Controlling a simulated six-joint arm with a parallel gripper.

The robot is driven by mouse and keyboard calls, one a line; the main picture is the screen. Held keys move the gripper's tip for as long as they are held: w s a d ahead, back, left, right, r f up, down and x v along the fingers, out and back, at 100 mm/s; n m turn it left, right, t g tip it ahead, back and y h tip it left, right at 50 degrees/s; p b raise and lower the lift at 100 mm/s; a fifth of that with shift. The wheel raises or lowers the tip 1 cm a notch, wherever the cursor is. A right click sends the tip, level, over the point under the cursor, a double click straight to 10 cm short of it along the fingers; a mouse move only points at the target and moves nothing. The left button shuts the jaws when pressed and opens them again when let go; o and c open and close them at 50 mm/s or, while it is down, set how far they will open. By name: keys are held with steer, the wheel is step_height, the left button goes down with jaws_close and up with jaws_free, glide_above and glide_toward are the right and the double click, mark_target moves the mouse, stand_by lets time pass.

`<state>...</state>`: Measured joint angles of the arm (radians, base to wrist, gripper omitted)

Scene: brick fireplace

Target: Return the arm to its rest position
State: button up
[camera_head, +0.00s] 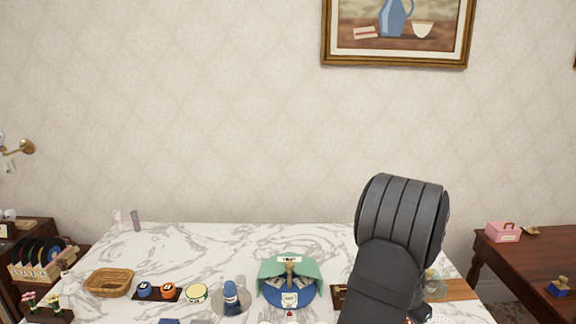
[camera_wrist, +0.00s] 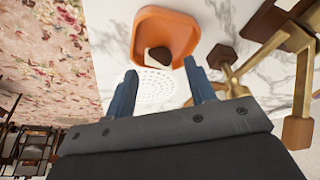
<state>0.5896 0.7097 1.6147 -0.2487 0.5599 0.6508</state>
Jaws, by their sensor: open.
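My gripper (camera_wrist: 160,68) shows in the wrist view with its two blue-grey fingers spread apart and nothing between them. Beyond the fingertips is an orange tray-like thing (camera_wrist: 178,22) with a dark brown and white piece in it. A white perforated disc (camera_wrist: 158,88) lies on the marble table behind the fingers. In the head view my dark arm rises over the right side of the marble table (camera_head: 190,240), bent at a rounded joint. The gripper itself is hidden or too small to tell there.
A brass frame with wooden ends (camera_wrist: 300,80) stands close right of the fingers. On the table are a wicker basket (camera_head: 110,282), a blue bottle (camera_head: 231,294), a green cloth-like thing (camera_head: 268,268) and a blue plate (camera_head: 270,296). The table's back left is mostly clear.

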steer(key=shift+w+d+f, duration=0.1)
steer(key=shift+d+f, duration=0.05)
steer(key=shift+f, duration=0.35)
steer(key=v, duration=1.7)
steer(key=x, duration=1.7)
step_height(320, 180, up, 6)
steer(key=shift+r, duration=0.2)
steer(key=w+a, duration=0.5)
steer(key=w+a+f, duration=0.1)
steer(key=w+a, duration=0.4)
steer(key=a, duration=0.1)
steer(key=w+a, duration=0.5)
steer(key=shift+a+f, duration=0.2)
steer(key=shift+a, duration=0.15)
steer(key=shift+w+f, duration=0.1)
steer(key=shift+f, duration=0.55)
